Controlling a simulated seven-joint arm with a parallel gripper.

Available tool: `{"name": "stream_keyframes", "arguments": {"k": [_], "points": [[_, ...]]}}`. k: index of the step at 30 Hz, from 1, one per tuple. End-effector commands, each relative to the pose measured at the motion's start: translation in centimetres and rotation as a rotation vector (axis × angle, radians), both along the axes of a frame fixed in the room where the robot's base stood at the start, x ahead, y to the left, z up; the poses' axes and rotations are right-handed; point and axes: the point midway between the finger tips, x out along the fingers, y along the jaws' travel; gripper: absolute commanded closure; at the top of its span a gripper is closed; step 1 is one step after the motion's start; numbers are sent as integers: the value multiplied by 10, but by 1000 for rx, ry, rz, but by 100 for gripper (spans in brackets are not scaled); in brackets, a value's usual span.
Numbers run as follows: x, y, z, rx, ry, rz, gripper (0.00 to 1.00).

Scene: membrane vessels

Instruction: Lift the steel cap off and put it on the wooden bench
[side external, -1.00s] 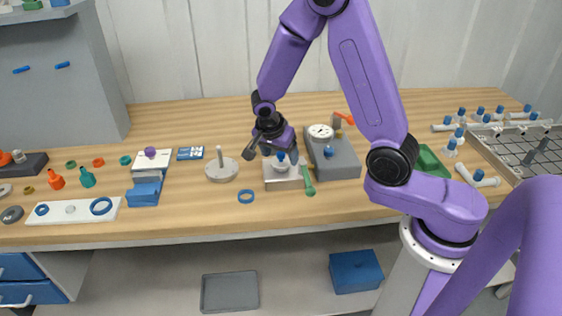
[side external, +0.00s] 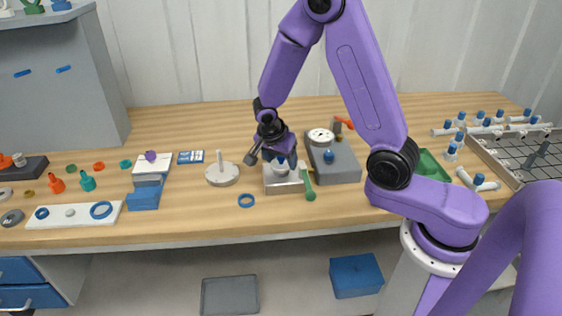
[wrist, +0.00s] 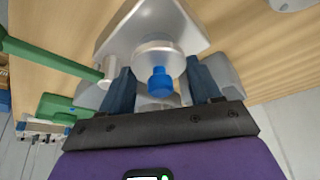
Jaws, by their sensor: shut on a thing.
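The steel cap (side external: 281,170) is a pale round piece with a blue fitting on its front. It sits on a square steel block (side external: 290,186) near the middle of the bench. In the wrist view the cap (wrist: 150,58) and its blue fitting (wrist: 160,84) show between my two dark fingers. My gripper (side external: 280,160) comes down from behind and above; in the wrist view my gripper (wrist: 160,70) is shut on the cap. No gap shows between cap and block. My fingers hide the cap's sides. The wooden bench (side external: 225,228) lies bare in front.
A green-handled tool (side external: 308,185) leans close against the block's right side. A grey box with a dial (side external: 336,160) stands to the right.

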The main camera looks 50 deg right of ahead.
Motion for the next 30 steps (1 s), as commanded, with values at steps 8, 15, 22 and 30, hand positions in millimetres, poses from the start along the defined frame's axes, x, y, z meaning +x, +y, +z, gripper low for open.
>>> {"name": "stream_keyframes", "arguments": {"k": [8,15,22,30], "points": [[1,0,42,1,-8,-1,74],[1,0,79,0,-6,0,74],[1,0,100,1,-4,0,74],[0,0,114,1,-2,1,74]]}}
